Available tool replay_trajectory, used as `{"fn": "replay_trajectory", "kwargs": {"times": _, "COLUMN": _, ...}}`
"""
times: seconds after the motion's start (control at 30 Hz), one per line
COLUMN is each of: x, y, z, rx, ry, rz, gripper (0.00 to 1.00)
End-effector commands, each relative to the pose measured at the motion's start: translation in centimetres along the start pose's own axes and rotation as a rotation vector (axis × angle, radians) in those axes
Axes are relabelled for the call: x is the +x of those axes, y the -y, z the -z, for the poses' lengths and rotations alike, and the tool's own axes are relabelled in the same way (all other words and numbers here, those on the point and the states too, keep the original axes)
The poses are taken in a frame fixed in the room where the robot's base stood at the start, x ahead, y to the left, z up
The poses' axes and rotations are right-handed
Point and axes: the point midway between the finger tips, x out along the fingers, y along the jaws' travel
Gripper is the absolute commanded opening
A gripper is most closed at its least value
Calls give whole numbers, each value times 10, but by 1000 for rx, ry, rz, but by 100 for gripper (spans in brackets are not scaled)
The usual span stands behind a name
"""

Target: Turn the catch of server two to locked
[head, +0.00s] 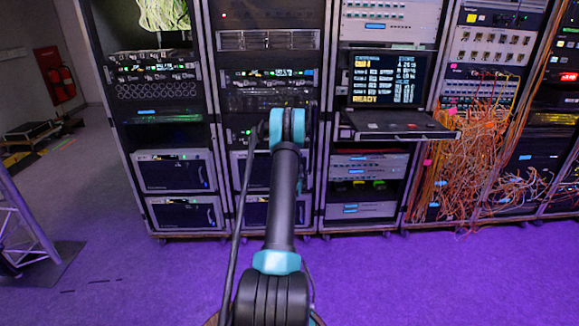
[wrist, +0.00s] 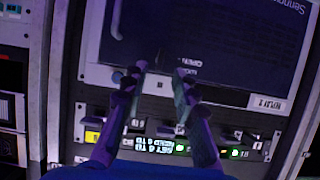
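In the wrist view my gripper (wrist: 159,74) has its two fingers apart, with a clear gap and nothing visible held between them. The fingertips are over the edge of a dark, framed server front (wrist: 225,45), which appears upside down. Small lettering (wrist: 193,69) sits beside the right fingertip, too small to read surely. A white label (wrist: 267,103) is on the frame; its number is unclear. I cannot make out the catch or its position; the fingers may cover it. In the head view my arm hides the gripper in front of the second rack from the left.
Below the server front in the wrist view is a strip with lit displays (wrist: 165,143) and buttons. In the head view, a pulled-out console shelf (head: 398,127) juts to the right of my arm. Orange cables (head: 470,165) hang farther right. The purple floor (head: 420,280) is clear.

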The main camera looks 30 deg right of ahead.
Motion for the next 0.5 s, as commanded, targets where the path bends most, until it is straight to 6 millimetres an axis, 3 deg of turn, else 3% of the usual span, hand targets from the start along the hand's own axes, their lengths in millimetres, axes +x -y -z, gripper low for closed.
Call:
{"fn": "replay_trajectory", "kwargs": {"times": 0.2, "x": -39, "y": 0, "z": 0, "rx": 1, "ry": 0, "rz": 0, "gripper": 28}}
{"fn": "replay_trajectory", "kwargs": {"times": 0.5, "x": -56, "y": 0, "z": 0, "rx": 1, "ry": 0, "rz": 1, "gripper": 28}}
